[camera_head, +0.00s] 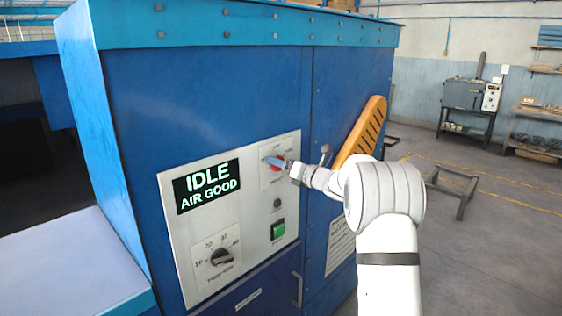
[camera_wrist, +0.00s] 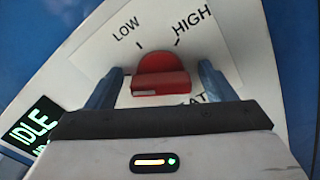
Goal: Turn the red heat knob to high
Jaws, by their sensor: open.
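The red heat knob (camera_wrist: 160,68) is in the middle of the wrist view, on a pale plate with the words LOW and HIGH above it. Its raised grip lies nearly level in that picture. I cannot tell for sure which mark it points to. My gripper (camera_wrist: 160,77) is open, with one blue-grey finger on each side of the knob and a visible gap on both sides. In the head view my gripper (camera_head: 275,161) is at the upper right of the control panel and mostly covers the knob. The lower label is partly hidden by my gripper.
The control panel (camera_head: 188,245) also carries a display (camera_head: 207,187) reading IDLE AIR GOOD, a green button (camera_head: 278,230) and a black dial (camera_head: 222,257). An orange slotted handle (camera_head: 362,130) sticks out right of the panel, close to my arm. Open floor lies farther right.

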